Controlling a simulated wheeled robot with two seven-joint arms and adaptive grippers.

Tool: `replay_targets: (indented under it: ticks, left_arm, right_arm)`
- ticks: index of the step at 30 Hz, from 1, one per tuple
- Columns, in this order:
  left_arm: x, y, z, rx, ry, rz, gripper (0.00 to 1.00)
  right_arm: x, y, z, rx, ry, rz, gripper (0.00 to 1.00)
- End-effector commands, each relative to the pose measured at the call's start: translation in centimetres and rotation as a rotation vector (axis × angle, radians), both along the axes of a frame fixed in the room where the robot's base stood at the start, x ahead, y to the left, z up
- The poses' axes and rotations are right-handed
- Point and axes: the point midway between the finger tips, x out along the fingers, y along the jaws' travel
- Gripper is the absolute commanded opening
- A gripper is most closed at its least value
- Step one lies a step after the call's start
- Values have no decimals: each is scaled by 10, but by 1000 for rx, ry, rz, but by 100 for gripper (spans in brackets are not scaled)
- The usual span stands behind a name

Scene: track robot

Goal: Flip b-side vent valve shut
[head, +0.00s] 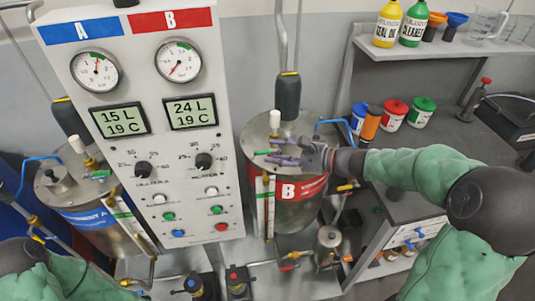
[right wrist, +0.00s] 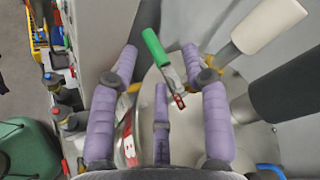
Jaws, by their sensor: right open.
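The B tank (head: 288,190) has a red band marked B and a round metal lid. On the lid is a small vent valve with a green lever (right wrist: 155,47), seen between my right gripper's fingers in the right wrist view. The lever slants up and left from a metal body with a red part. In the head view the green lever (head: 262,152) shows just left of the purple fingertips. My right gripper (head: 280,150) is open over the lid, its purple fingers spread around the lever; I cannot tell whether any touches. My left gripper is out of view.
A white post and a dark, thick-gripped pipe (head: 288,95) rise from the lid close to the gripper. The A/B gauge panel (head: 150,130) stands left. The A tank (head: 85,205) is beyond it. A bench with bottles and jars is at right.

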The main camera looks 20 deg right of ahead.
Motion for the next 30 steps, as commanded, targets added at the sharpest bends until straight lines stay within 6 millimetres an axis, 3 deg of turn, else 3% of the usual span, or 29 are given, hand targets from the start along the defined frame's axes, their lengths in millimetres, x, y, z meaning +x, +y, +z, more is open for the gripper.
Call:
replay_targets:
  ticks: [7,18,19,24,30]
  left_arm:
    - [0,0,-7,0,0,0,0]
    - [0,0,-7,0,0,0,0]
    - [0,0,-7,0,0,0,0]
    - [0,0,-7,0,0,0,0]
    - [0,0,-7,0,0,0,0]
  right_arm:
    - [20,18,-7,0,0,1,47]
    - [24,21,-7,0,0,-1,47]
    - [24,21,-7,0,0,-1,45]
    - [25,20,-7,-1,0,-3,0]
    - [26,17,-6,-3,-2,-12,0]
